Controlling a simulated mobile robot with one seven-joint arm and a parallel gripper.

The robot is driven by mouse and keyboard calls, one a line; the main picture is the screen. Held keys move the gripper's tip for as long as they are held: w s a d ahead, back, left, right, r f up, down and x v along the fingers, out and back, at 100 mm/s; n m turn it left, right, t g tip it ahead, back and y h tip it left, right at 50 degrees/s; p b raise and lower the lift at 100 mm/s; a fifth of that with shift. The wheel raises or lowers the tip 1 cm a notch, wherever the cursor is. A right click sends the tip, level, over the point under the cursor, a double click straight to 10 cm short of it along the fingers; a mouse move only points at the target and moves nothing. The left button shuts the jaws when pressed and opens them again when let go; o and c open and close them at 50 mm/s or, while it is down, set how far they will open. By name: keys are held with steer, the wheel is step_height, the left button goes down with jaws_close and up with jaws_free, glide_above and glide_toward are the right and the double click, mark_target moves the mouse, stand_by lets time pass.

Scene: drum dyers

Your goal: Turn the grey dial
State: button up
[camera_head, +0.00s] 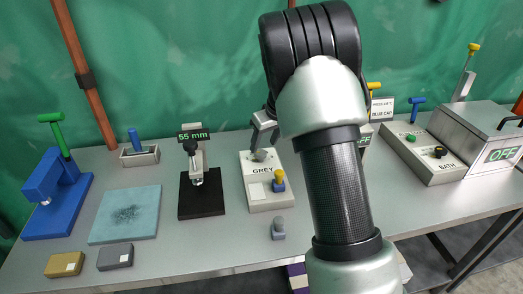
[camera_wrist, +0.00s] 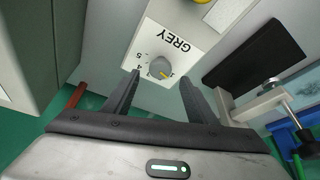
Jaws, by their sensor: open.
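In the head view the dial (camera_head: 261,156) stands on top of a light grey box (camera_head: 270,203). My gripper (camera_wrist: 157,88) is open, with one dark finger on each side of the dial in the wrist view. I cannot tell whether either finger touches it. In the head view my gripper (camera_head: 262,130) is just above and behind the dial, partly hidden by my arm.
A grey knob-like piece (camera_head: 279,229) stands in front. The table between them is clear.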

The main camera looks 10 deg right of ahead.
mark_target(260, 153)
steer(key=x, duration=0.5)
steer(key=c, duration=1)
